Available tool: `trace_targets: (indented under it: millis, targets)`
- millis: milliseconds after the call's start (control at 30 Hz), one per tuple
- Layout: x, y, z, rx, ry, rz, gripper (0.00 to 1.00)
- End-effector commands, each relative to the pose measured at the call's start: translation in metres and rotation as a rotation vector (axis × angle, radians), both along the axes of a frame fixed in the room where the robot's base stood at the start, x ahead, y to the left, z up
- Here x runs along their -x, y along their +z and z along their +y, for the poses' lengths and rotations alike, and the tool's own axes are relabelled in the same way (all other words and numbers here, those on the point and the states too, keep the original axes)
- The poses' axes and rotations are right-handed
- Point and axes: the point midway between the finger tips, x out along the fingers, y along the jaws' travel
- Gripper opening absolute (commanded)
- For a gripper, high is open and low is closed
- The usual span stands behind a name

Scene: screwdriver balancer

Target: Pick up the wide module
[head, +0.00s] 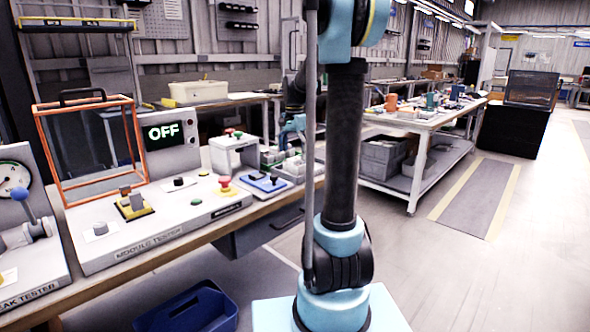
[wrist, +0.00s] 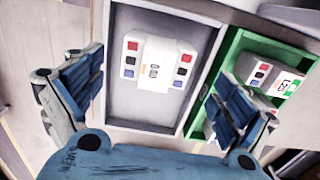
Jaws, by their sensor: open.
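The wide module is a white block (wrist: 158,66) with red and dark terminals at its sides and a small label in the middle. It lies in a grey tray (wrist: 120,98) in the wrist view. My gripper (wrist: 156,88) is open above that tray, with one blue finger on each side of the module in the picture; I see no contact. In the head view my gripper (head: 292,128) is over the trays on the bench, partly hidden behind my arm. The module is too small to make out clearly there.
A green tray (wrist: 233,47) with smaller white modules (wrist: 284,84) stands right beside the grey tray, under my right finger in the wrist view. In the head view a blue device (head: 263,182) and a white stand (head: 233,150) are left of the trays.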

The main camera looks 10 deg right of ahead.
Motion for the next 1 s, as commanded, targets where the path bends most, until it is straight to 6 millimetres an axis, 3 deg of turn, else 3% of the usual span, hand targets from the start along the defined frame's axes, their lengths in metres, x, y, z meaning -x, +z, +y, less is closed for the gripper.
trace_targets:
  millis: [300, 633, 867, 1000]
  targets:
    - [0.0, -0.039, -0.003, 0.0, 0.0, 0.0, 0.95]
    - [0.0, -0.044, -0.003, 0.0, 0.0, 0.0, 0.95]
    - [0.0, -0.044, -0.003, 0.0, 0.0, 0.0, 0.43]
    - [0.0, -0.044, -0.003, 0.0, 0.0, 0.0, 0.43]
